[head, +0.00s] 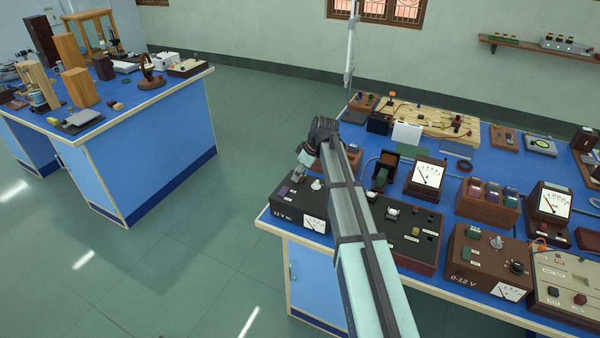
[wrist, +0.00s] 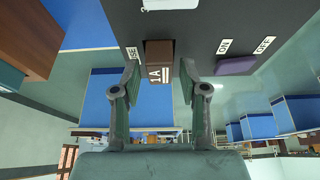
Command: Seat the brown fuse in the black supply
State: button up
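The black supply (head: 307,208), marked 12 V, stands at the left front corner of the right bench. Its dark face also fills the top of the wrist view (wrist: 200,25). The brown fuse (wrist: 159,55), marked 1A, stands out from that face beside a partly hidden FUSE label (wrist: 132,55); how deep it sits I cannot tell. My gripper (wrist: 160,70) has one finger on each side of the fuse, with narrow gaps showing. In the head view my gripper (head: 301,163) is above the supply's back edge, and I cannot make out the fuse there.
A purple switch (wrist: 236,66) with ON and OFF labels is on the supply, to the right of the fuse. A dark box with switches (head: 412,235) and a brown 0-12 V supply (head: 487,262) stand further right. Free floor lies left of the bench.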

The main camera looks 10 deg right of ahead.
dwell(0.3)
jog(key=v, duration=1.2)
